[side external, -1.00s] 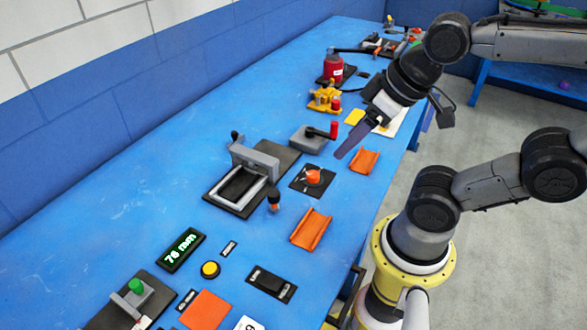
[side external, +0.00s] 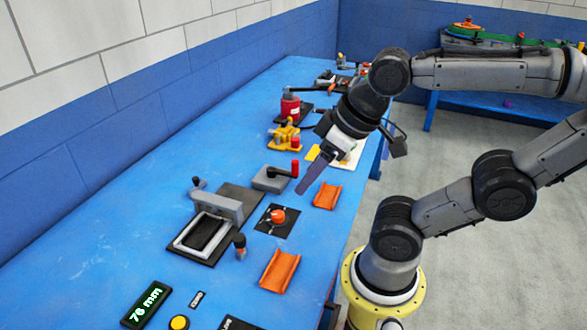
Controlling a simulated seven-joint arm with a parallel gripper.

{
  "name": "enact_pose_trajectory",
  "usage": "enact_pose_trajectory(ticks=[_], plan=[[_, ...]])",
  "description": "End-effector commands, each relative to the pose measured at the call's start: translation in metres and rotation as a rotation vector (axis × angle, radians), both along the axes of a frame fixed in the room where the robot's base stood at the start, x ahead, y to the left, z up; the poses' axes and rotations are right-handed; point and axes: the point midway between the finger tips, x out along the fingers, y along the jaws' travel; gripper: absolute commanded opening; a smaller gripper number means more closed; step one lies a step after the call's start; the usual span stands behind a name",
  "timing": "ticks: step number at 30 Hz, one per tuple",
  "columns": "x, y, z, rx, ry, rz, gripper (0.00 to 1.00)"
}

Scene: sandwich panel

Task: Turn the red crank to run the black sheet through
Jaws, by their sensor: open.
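The red crank handle (side external: 295,168) stands upright at the end of a black arm on a grey box (side external: 270,180), in the middle of the table. My gripper (side external: 302,188) is open and empty, pointing down to the left. Its dark finger is close to the handle's right and lower side in the picture; I cannot tell whether they touch. The second finger is hard to make out. A black sheet-like surface (side external: 207,232) shows inside a pale frame on a dark plate, left of and nearer than the crank; I cannot tell if this is the task's sheet.
An orange tray (side external: 327,195) lies just right of my gripper, and another orange tray (side external: 280,269) lies nearer. An orange knob (side external: 277,216) sits on a black plate between. A yellow fixture (side external: 284,137) and a red canister (side external: 290,106) stand behind. The table's left side is clear.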

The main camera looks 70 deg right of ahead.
Motion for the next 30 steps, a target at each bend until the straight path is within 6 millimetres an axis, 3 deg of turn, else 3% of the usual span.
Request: enact_pose_trajectory(ticks=[4, 8, 14, 18, 22, 27, 30], plan=[[0.024, -0.005, 0.028, 0.003, 0.003, -0.033, 0.59], [0.057, -0.024, 0.046, 0.008, 0.051, -0.119, 0.59], [0.112, -0.076, 0.052, 0.030, 0.155, -0.290, 0.59], [0.144, -0.128, 0.040, 0.057, 0.234, -0.419, 0.59], [0.162, -0.184, 0.016, 0.092, 0.309, -0.539, 0.59], [0.163, -0.249, -0.024, 0.142, 0.395, -0.671, 0.59], [0.155, -0.271, -0.045, 0.169, 0.436, -0.722, 0.59]])
